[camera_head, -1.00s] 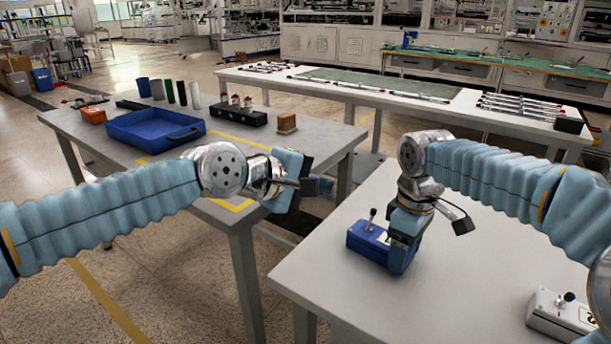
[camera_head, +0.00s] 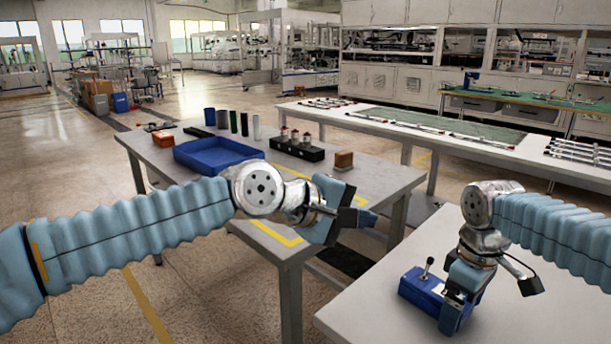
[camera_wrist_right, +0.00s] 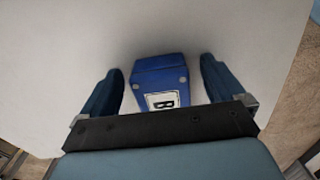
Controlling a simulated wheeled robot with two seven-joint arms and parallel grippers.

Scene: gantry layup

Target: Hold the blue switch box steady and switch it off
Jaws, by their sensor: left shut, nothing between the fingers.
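The blue switch box (camera_head: 415,286) sits on the near right table, with an upright lever (camera_head: 427,267) on its top. My right gripper (camera_head: 455,312) points down at the box's right part. In the right wrist view the box (camera_wrist_right: 160,76), with a white label marked "B", lies between the two spread fingers of the right gripper (camera_wrist_right: 163,85). A gap shows on each side of it. My left gripper (camera_head: 362,217) is shut and empty, up and left of the box, apart from it. The lever is not visible in the wrist view.
The near right table (camera_head: 380,318) is bare around the box. A floor gap separates the two tables.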

